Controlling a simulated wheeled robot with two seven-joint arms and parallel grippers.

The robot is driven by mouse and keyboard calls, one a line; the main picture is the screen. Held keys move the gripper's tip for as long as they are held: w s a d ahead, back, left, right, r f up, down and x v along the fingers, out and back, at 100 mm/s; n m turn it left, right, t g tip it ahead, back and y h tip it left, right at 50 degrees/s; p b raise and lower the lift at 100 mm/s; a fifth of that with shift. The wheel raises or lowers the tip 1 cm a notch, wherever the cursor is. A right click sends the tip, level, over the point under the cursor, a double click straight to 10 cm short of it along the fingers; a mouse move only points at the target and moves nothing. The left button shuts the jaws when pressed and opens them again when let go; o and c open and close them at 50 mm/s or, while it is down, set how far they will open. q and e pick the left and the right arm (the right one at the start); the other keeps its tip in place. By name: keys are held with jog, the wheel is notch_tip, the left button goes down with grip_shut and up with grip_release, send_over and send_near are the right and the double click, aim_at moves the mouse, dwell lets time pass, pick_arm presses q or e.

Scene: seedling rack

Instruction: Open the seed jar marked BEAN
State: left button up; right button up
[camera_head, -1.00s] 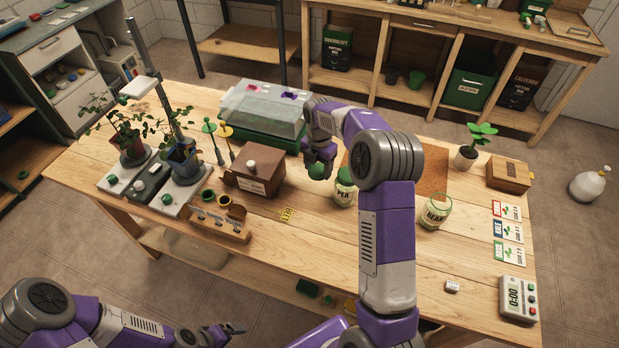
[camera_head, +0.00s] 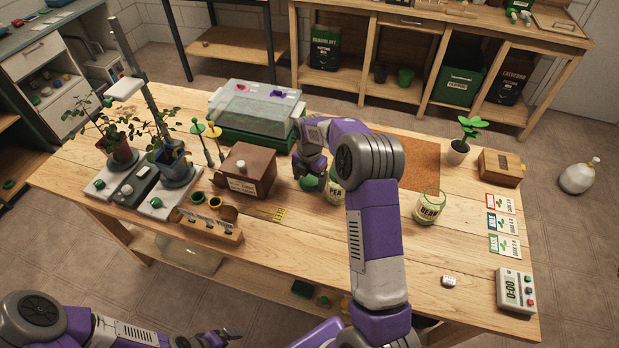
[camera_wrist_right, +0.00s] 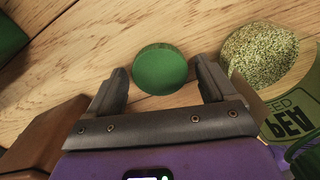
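The BEAN jar (camera_head: 429,207) stands upright on the table, right of my right forearm. Its top looks pale inside a green rim, with no solid green lid clear on it. The PEA jar (camera_head: 335,188) stands left of that forearm. In the right wrist view its seeds (camera_wrist_right: 262,55) show at the open top. A round green lid (camera_wrist_right: 160,69) lies on the wood between the spread fingers of my right gripper (camera_wrist_right: 161,75), with gaps on both sides. The lid (camera_head: 308,184) also shows below the gripper in the head view. My left gripper (camera_head: 212,339) is low at the bottom edge, its fingers unclear.
A brown wooden box (camera_head: 247,171) stands left of the lid, with a clear-topped propagator (camera_head: 255,108) behind. Seed cards (camera_head: 503,225), a timer (camera_head: 515,290) and a potted seedling (camera_head: 458,150) are on the right. Bare wood (camera_head: 290,235) lies in front of the PEA jar.

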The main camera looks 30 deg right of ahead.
aim_at(310, 181)
notch_tip(310, 181, up, 12)
jog(key=p, duration=0.3)
jog(key=shift+r, duration=0.25)
